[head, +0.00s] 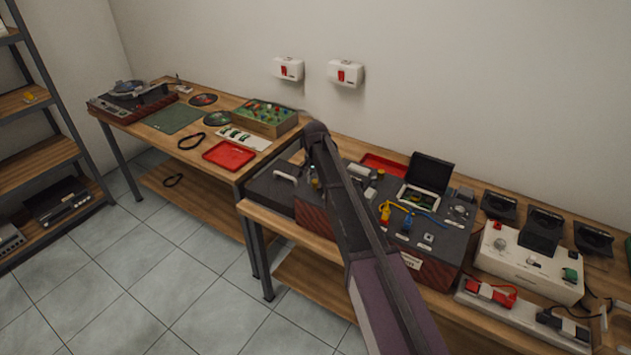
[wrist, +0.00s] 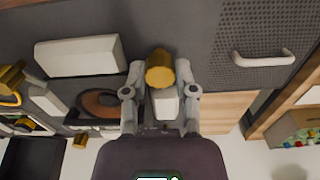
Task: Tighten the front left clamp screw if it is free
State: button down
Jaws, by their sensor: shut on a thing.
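A brass knob (wrist: 160,70), which looks like a clamp screw, stands between my fingers in the wrist view, with a white block (wrist: 166,104) just below it. My gripper (wrist: 160,92) is shut on the brass knob, one grey finger on each side. In the head view a small part of a brass knob (head: 314,183) shows at the left edge of my arm, on the dark hifi unit (head: 422,268). My arm hides the fingertips there. I cannot tell from these frames how far the screw is turned.
A perforated panel with a white handle (wrist: 264,58) lies right of my gripper. A long white block (wrist: 80,57) and a brown ring (wrist: 101,104) lie left of it. Yellow and blue plugs (head: 406,222) and an open-lidded box (head: 430,172) stand right of my arm.

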jog(key=shift+s, duration=0.1)
jog(key=shift+c, duration=2)
grip_release()
jog(key=shift+n, duration=0.4)
